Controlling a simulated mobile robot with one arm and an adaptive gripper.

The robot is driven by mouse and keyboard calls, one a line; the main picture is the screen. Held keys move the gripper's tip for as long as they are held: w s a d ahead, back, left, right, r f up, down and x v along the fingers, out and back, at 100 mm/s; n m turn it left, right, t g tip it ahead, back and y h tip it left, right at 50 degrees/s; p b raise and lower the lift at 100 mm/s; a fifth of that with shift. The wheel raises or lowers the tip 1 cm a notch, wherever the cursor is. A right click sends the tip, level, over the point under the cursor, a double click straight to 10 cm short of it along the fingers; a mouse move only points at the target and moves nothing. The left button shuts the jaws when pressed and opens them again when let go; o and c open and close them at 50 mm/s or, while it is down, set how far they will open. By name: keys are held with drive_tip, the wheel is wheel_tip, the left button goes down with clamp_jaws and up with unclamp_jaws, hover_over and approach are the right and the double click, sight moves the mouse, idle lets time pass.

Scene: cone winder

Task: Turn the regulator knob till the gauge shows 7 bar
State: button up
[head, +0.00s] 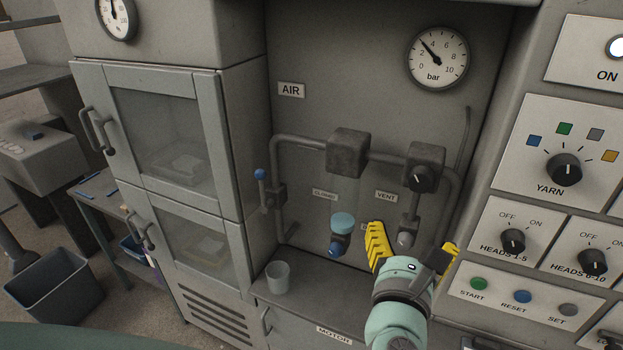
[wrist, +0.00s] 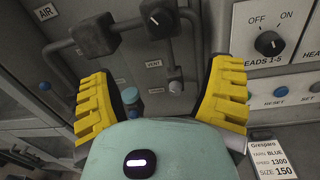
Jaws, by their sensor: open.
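The round bar gauge (head: 437,58) is on the back panel at the upper right of the head view. Its needle points up and left, between 2 and 4, near 3 bar. A black knob with a white mark (head: 420,179), apparently the regulator knob, sits on a dark block on the air pipe below the gauge. It also shows at the top of the wrist view (wrist: 154,20). My gripper (head: 415,241) has its yellow fingers spread wide and empty, below and in front of the knob. The gauge is out of the wrist view.
A blue-topped fitting (head: 342,224) and a blue-tipped valve lever (head: 261,175) are left of my gripper. A grey vent fitting (head: 407,239) is behind the fingers. A cup (head: 278,275) stands on the ledge. The switch panel (head: 520,235) is close on the right.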

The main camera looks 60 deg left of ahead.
sight(420, 187)
drive_tip(key=p+x, duration=0.7)
drive_tip(key=x, duration=0.5)
drive_tip(key=shift+w+r+p, duration=0.1)
drive_tip(key=shift+w+p, duration=0.15)
drive_tip(key=shift+p, duration=0.15)
drive_tip(key=shift+p+x, duration=0.35)
drive_tip(key=shift+x, duration=0.7)
drive_tip(key=shift+w+a+f, duration=0.2)
drive_tip(key=shift+w+a, duration=0.05)
drive_tip(key=shift+w, duration=0.1)
drive_tip(key=shift+c, duration=0.5)
drive_tip(key=c, duration=1.1)
drive_tip(key=shift+f+b, duration=0.1)
drive_tip(key=shift+b, duration=0.2)
